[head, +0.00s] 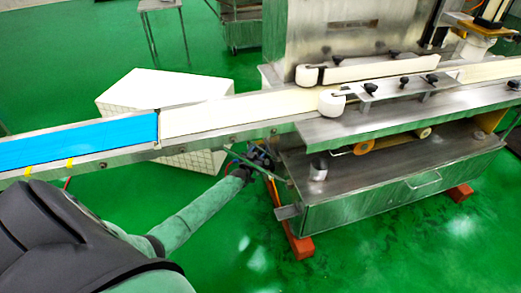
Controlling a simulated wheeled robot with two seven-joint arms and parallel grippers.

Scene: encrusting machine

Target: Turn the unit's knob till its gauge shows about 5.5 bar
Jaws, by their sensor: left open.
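My left arm comes in from the lower left and reaches under the conveyor. My left gripper (262,156) is open, beside the left end of the machine's lower steel cabinet. It is small and dark here, and I cannot tell whether it touches anything. The unit, its knob and its gauge cannot be made out; the gripper and the conveyor edge may hide them. Thin coloured tubes (233,163) show just left of the gripper. My right gripper is not in view.
A conveyor with a blue belt (80,145) and a white belt (230,109) runs above the gripper. The steel cabinet (400,189) stands on orange feet (300,243) to the right. A white crate (175,87) is behind the conveyor. Green floor is clear in front.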

